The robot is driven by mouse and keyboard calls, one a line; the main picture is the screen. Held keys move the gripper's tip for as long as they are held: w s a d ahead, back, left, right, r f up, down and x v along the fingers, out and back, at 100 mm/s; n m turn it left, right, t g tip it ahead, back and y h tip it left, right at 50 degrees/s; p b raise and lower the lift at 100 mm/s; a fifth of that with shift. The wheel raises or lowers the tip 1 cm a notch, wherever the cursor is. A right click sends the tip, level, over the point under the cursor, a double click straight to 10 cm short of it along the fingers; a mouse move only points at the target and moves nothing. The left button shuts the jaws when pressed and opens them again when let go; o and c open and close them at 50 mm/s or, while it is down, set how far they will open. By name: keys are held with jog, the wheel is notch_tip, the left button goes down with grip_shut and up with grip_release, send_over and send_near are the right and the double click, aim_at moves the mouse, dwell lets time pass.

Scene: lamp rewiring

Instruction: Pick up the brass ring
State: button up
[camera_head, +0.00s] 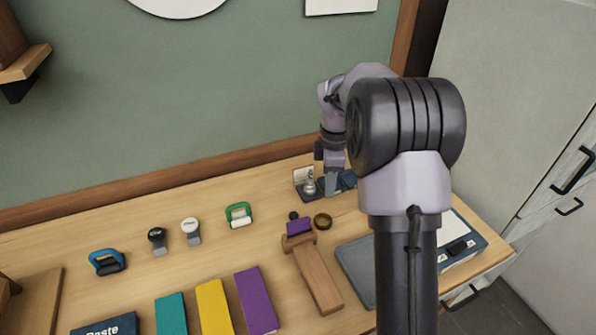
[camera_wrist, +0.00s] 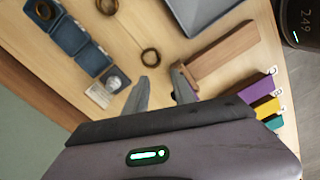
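A dark brass-coloured ring (camera_wrist: 143,54) lies flat on the bare wood just beyond my fingertips in the wrist view. It also shows in the head view (camera_head: 315,221), right of the wooden tool's head. A second, golden-brown ring (camera_wrist: 99,7) is partly cut off at the wrist view's top edge. I cannot tell for sure which is the task's ring. My gripper (camera_wrist: 160,86) is open, its fingers apart with nothing seen between them. In the head view my gripper (camera_head: 331,186) is over the back of the bench, behind the ring.
A wooden tool (camera_wrist: 225,56) lies right of the nearer ring. A blue compartment tray (camera_wrist: 68,36) stands left, holding a dark ring (camera_wrist: 45,9). A card (camera_wrist: 99,96) and small clear part (camera_wrist: 114,82) are beside it. A grey mat (camera_head: 355,268) lies in front; bare wood surrounds the nearer ring.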

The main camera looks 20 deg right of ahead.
jog(key=b, duration=0.5)
send_over(323, 227)
jog(key=f, duration=1.2)
jog(key=shift+s+d+f, duration=0.15)
jog(key=shift+s+d, duration=0.2)
jog(key=f+b, duration=0.2)
jog(key=f, duration=0.1)
jog(key=w+f, duration=0.1)
jog(key=f, duration=0.1)
jog(key=shift+a+f+b, duration=0.15)
jog(key=shift+a+b, duration=0.1)
jog(key=shift+b, duration=0.15)
jog(key=shift+s, duration=0.1)
grip_shut()
